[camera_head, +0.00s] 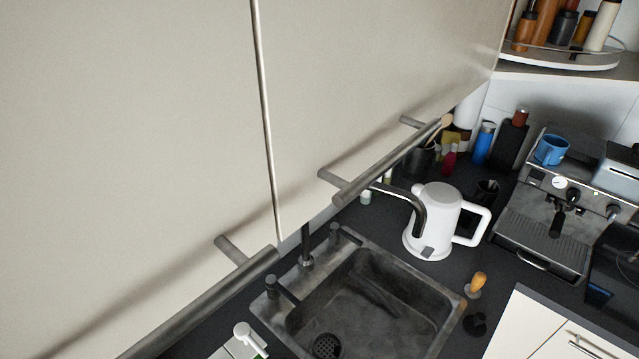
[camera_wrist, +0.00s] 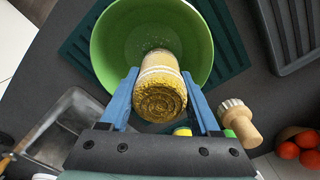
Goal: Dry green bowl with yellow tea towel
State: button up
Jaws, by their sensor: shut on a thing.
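The green bowl (camera_wrist: 104,48) shows in the wrist view at the upper middle, its open inside facing the camera. It rests on a dark green mat (camera_wrist: 228,48). My gripper (camera_wrist: 160,84) has its two blue fingers shut on the yellow tea towel (camera_wrist: 160,98), which is rolled up, with pale stripes. The towel's far end overlaps the bowl's inside in the picture; whether it touches the bowl wall, I cannot tell. The bowl, the towel and my gripper do not show in the head view.
A wooden-handled brush (camera_wrist: 238,122) stands right of my gripper, with red tomatoes (camera_wrist: 300,148) further right. The sink (camera_head: 370,305) has a white kettle (camera_head: 433,220) behind it. Overhead cabinet doors (camera_head: 130,130) with long handles fill the head view's left. A coffee machine (camera_head: 550,215) stands right.

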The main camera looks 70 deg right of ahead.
jog(key=shift+f+b, duration=0.4)
jog(key=shift+f, duration=0.15)
dwell(0.5)
jog(key=shift+s+a+r+p, duration=0.1)
jog(key=shift+s+a+p, duration=0.15)
jog(key=shift+s+p, duration=0.3)
jog(key=shift+s+a+r+p, duration=0.1)
jog(key=shift+s+a+p, duration=0.15)
jog(key=shift+s+p, duration=0.25)
jog(key=shift+s+a+f, duration=0.1)
jog(key=shift+s+f, duration=0.05)
jog(key=shift+s, duration=0.35)
jog(key=shift+w+d, duration=0.35)
jog(key=shift+w, duration=0.45)
jog(key=shift+w+d, duration=0.3)
jog(key=shift+w, duration=0.45)
